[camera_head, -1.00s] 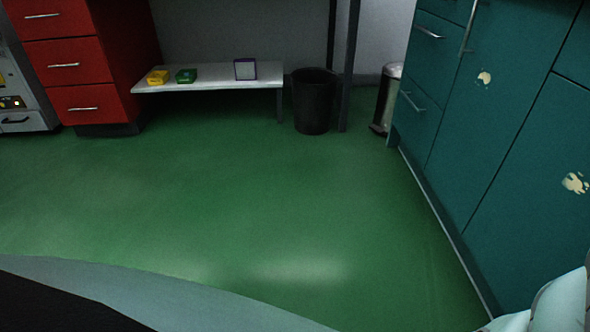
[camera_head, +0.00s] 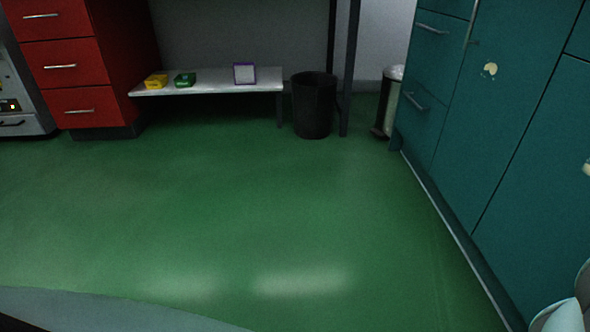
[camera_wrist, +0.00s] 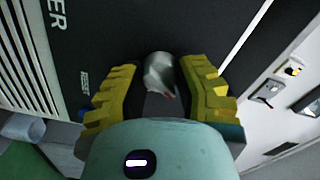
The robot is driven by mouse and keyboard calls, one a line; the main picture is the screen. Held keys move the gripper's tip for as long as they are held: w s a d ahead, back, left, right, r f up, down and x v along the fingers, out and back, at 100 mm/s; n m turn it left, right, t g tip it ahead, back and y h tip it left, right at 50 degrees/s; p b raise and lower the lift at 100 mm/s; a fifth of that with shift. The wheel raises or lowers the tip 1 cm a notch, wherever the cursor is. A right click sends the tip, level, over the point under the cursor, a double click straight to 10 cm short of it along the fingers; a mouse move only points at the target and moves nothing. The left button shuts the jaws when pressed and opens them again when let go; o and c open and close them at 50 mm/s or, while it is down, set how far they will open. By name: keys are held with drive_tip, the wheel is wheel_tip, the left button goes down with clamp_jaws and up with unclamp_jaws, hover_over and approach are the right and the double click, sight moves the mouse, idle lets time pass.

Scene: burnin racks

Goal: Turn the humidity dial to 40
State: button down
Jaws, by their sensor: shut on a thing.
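A grey humidity dial (camera_wrist: 159,72) shows in the wrist view, with a small red mark near its lower edge. It sits on a black panel. My gripper (camera_wrist: 162,84) has yellow ridged fingers on either side of it and is shut on it. The number that the mark points to cannot be read, and part of the dial is hidden between the fingers. The head view shows neither the dial nor my fingers.
In the head view, green floor is clear between a red drawer unit (camera_head: 70,65) and teal cabinets (camera_head: 480,120). A low white bench (camera_head: 210,85) and a black bin (camera_head: 313,105) stand at the back. The wrist view shows a slotted vent (camera_wrist: 28,62) left of the panel.

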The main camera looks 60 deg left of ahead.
drive_tip(key=n+b, duration=0.2)
drive_tip(key=n, duration=0.4)
drive_tip(key=shift+n, duration=0.3)
idle(0.4)
drive_tip(key=c, duration=0.6)
unclamp_jaws()
drive_tip(key=shift+d+r, duration=0.1)
drive_tip(key=v, duration=0.7)
drive_tip(key=shift+s, duration=0.25)
